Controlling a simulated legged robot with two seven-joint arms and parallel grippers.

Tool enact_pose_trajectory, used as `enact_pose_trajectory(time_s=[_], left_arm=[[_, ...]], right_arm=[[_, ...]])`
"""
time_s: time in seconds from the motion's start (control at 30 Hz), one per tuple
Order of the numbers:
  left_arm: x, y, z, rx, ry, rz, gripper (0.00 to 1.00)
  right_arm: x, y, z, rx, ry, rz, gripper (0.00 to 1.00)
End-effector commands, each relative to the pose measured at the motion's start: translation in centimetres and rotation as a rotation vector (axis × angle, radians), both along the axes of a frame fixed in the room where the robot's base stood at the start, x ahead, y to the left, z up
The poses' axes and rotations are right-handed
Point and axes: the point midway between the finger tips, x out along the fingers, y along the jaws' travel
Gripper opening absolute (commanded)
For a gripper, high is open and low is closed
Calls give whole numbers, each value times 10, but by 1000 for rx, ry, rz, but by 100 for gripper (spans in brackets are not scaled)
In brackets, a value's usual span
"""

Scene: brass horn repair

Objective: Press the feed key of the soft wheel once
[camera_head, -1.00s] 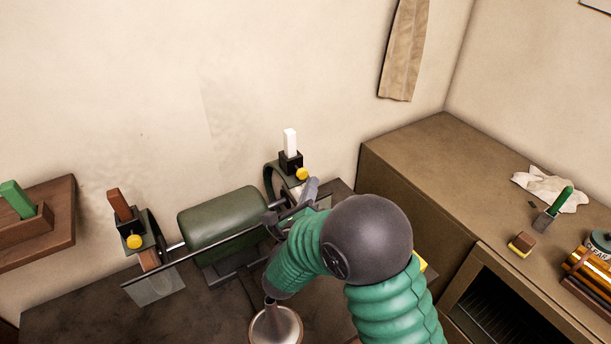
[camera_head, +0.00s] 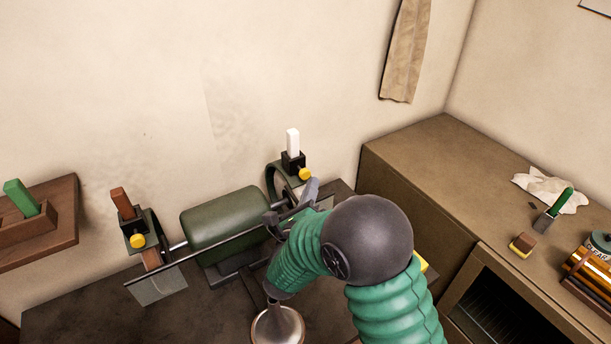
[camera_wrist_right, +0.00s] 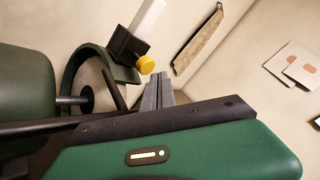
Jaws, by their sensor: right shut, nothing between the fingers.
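The polishing machine (camera_head: 225,222) has a rounded green motor housing with a wheel station at each end. At the right end, a black holder with a white bar (camera_head: 292,142) carries a yellow key (camera_head: 305,174). At the left end, a holder with a brown bar (camera_head: 121,202) carries another yellow key (camera_head: 138,241). Which wheel is the soft one is not marked. My right gripper (camera_head: 311,188) is shut and empty, just below the right-hand key. In the wrist view its fingertips (camera_wrist_right: 158,78) are close to that key (camera_wrist_right: 147,65); contact cannot be told. My left gripper is out of view.
A long dark bar (camera_head: 195,254) crosses in front of the machine. A wooden wall shelf (camera_head: 62,240) holds a green bar. The cabinet (camera_head: 420,155) at right carries a rag, a brush and several small items.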

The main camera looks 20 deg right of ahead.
Motion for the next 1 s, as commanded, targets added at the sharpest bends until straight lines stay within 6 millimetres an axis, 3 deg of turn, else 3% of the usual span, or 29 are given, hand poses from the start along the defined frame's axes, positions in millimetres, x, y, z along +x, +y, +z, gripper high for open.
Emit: enact_pose_trajectory(time_s=[0.67,1.0], left_arm=[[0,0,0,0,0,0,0],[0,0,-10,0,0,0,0]], right_arm=[[0,0,0,0,0,0,0],[7,3,1,1,-1,0,0]])
